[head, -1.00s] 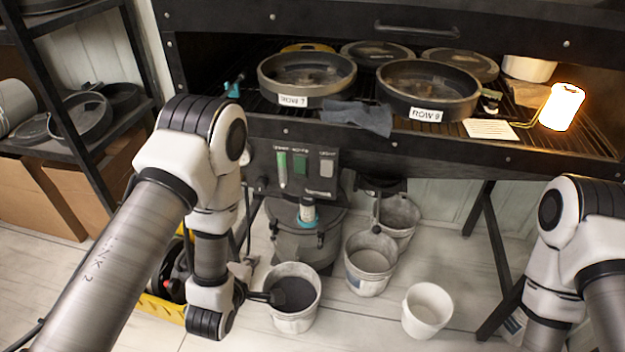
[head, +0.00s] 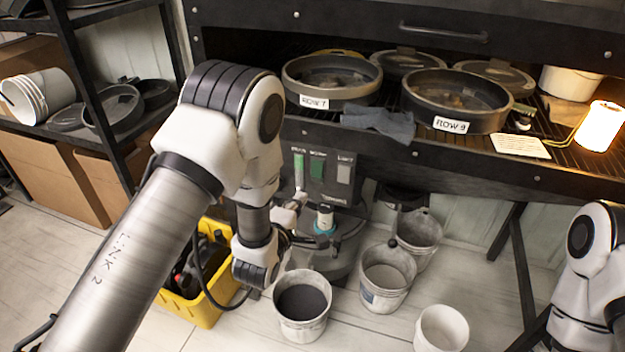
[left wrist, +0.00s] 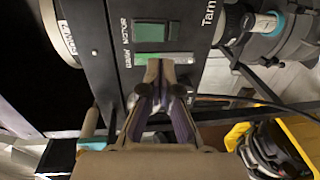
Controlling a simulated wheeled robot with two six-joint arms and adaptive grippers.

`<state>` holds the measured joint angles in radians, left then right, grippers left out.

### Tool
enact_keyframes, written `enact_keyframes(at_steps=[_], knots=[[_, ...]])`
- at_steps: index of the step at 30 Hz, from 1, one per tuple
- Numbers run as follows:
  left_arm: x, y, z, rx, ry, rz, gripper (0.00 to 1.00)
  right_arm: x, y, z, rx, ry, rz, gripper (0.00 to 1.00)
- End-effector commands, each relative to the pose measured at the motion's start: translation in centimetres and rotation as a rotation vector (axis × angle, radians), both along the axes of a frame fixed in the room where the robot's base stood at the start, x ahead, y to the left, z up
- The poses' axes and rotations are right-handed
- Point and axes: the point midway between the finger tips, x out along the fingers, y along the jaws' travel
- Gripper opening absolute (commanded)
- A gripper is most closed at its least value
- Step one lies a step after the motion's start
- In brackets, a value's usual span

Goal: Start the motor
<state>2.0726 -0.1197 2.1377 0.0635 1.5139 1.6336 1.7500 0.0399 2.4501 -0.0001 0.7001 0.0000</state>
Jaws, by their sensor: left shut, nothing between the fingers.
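A dark control panel (head: 330,182) hangs under the bench front. It carries a pale green strip (head: 299,168), a green switch (head: 317,167) and a grey switch (head: 344,173). In the left wrist view the label by the larger green switch (left wrist: 150,32) reads MOTOR, and the strip's label beside it seems to read DRAIN. My left gripper (head: 300,197) is shut and empty, in front of the panel's lower left. In the left wrist view its fingertips (left wrist: 160,68) overlap the strip's edge, just beside the motor switch; contact cannot be told. My right gripper is out of view.
Round pans (head: 455,100) stand on the bench rack above the panel, with a grey cloth (head: 380,121) over its edge. Several buckets (head: 302,305) stand on the floor below. A yellow crate (head: 202,305) stands at the left, near my left arm. A lit lamp (head: 600,126) is at right.

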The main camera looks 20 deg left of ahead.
Motion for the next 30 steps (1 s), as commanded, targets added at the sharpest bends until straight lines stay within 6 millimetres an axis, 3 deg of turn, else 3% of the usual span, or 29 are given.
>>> enact_keyframes(at_steps=[6,13,26,30], knots=[[4.8,-0.2,-0.5,-0.001,-0.002,0.000,0.00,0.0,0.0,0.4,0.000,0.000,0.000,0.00],[8.6,-0.3,-1.0,0.000,0.000,0.001,0.00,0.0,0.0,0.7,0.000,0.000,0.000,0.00],[9.4,-0.3,-1.3,0.001,0.001,0.000,0.00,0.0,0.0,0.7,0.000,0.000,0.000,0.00],[9.8,-0.3,-2.0,0.000,-0.039,0.000,0.00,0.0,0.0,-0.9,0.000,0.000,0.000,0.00]])
